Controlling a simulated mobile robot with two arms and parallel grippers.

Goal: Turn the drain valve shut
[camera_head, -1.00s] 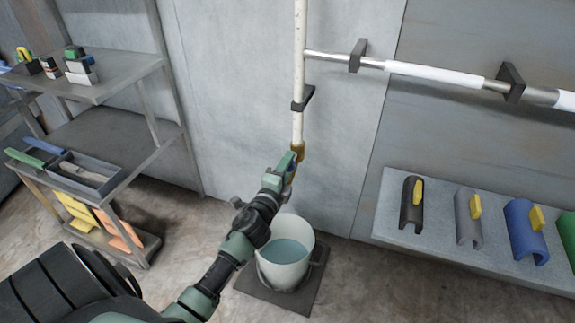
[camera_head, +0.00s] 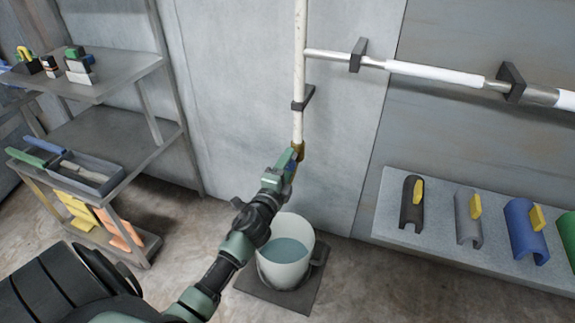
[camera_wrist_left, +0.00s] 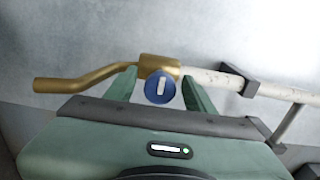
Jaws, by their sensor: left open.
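The drain valve (camera_head: 299,151) is a brass fitting at the lower end of the white vertical pipe. In the left wrist view the brass body (camera_wrist_left: 158,62) has a bent spout to the left and a round blue knob (camera_wrist_left: 160,88) facing me. A white bar on the knob stands roughly crosswise to the pipe. My left gripper (camera_head: 290,163) is at the valve and partly hides it in the head view. In the wrist view its two fingers (camera_wrist_left: 160,76) are apart, one on each side of the knob; contact is not clear. My right gripper is out of view.
A white bucket of water (camera_head: 288,248) stands on a dark mat below the valve. A shelf rack (camera_head: 110,138) is at left. A pale bench (camera_head: 388,222) with several pipe covers is at right. A horizontal pipe with brackets (camera_head: 436,73) runs right.

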